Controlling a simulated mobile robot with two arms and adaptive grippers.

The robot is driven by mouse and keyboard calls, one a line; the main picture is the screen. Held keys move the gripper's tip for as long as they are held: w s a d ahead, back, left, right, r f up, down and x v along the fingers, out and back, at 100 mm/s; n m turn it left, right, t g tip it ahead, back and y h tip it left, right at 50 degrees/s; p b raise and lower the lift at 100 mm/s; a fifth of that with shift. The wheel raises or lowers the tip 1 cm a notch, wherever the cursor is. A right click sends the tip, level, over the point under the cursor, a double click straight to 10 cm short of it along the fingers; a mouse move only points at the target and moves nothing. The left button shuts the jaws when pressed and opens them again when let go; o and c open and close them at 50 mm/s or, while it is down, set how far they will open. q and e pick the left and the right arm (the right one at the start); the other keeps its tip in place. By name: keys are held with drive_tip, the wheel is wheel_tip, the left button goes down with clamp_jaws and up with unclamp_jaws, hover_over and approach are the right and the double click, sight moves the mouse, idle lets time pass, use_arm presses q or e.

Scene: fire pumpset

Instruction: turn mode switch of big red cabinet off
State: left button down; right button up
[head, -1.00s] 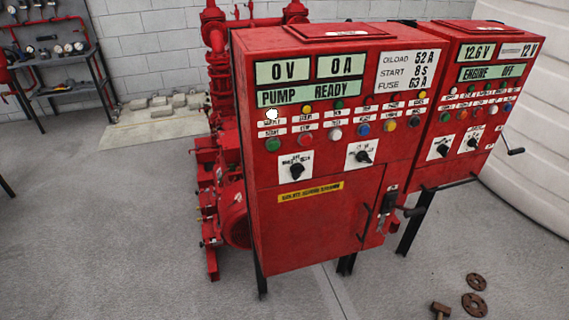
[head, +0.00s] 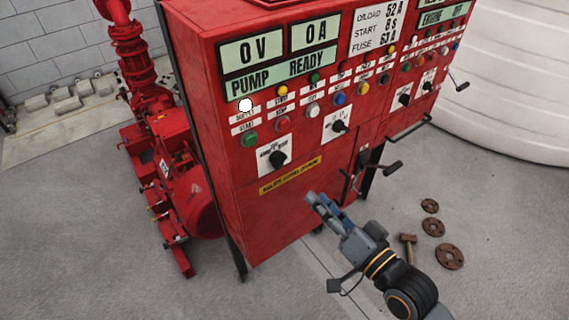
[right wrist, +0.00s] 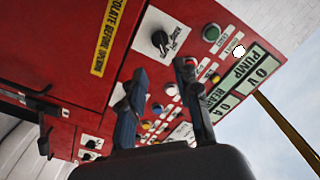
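The big red cabinet (head: 230,190) fills the middle of the head view, with its panel facing me. A black rotary switch (head: 278,158) sits on a white plate at its lower left, above a yellow label. A second black rotary switch (head: 338,126) is further right. I cannot read which one is marked as mode. My right gripper (head: 322,200) is in front of the lower door, below both switches, open and empty. In the right wrist view the lower-left switch (right wrist: 160,40) shows beyond the open right fingers (right wrist: 162,72), apart from them. My left gripper is out of view.
A second red cabinet (head: 425,65) adjoins on the right, with a crank handle sticking out. A door handle (head: 385,168) juts from the big cabinet near my right arm. Red pump piping (head: 170,140) stands left.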

sight(283, 164)
drive_tip(key=p+x, duration=0.2)
drive_tip(key=x, duration=0.8)
drive_tip(key=shift+w+a, duration=0.15)
drive_tip(key=shift+w+a+p, duration=0.3)
drive_tip(key=shift+w+a, duration=0.1)
drive_tip(key=shift+w, duration=0.1)
clamp_jaws()
